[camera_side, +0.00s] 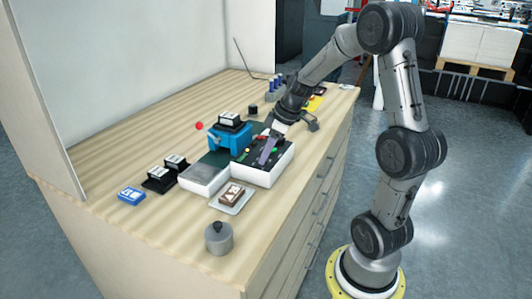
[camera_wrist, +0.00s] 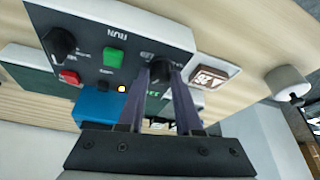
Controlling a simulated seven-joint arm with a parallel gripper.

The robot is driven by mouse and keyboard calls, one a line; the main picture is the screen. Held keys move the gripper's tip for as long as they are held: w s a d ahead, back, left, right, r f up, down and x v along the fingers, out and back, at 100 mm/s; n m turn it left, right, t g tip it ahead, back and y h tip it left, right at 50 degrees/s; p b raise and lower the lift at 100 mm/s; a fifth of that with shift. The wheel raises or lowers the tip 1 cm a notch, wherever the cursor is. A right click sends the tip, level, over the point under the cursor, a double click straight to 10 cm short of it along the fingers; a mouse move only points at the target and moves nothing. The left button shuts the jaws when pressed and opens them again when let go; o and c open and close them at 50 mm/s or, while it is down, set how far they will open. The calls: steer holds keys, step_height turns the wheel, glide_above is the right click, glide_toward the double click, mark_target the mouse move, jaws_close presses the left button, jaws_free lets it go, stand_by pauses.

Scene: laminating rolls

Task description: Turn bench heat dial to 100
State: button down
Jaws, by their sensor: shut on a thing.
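The control box has a dark top panel and white sides; it stands mid-bench in the side view (camera_side: 268,174) and fills the upper left of the wrist view (camera_wrist: 90,18). In the wrist view its panel carries a black knob (camera_wrist: 60,42), a green button (camera_wrist: 113,55) marked RUN, a red button (camera_wrist: 69,76), a lit yellow lamp (camera_wrist: 121,88) and a black dial (camera_wrist: 161,74). My gripper (camera_wrist: 159,70) is shut on this black dial, one finger on each side. In the side view my gripper (camera_side: 268,152) points down onto the panel. I cannot read the dial's setting.
A blue machine (camera_side: 229,138) with a red-knobbed lever stands just behind the box. A brown block on a white tray (camera_side: 232,197) and a grey lidded cylinder (camera_side: 218,240) are in front. Black stands (camera_side: 160,180) and a blue block (camera_side: 131,196) are at left.

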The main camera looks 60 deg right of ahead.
steer(key=c, duration=0.6)
jaws_free()
steer(key=v, duration=1.4)
steer(key=shift+f, duration=0.1)
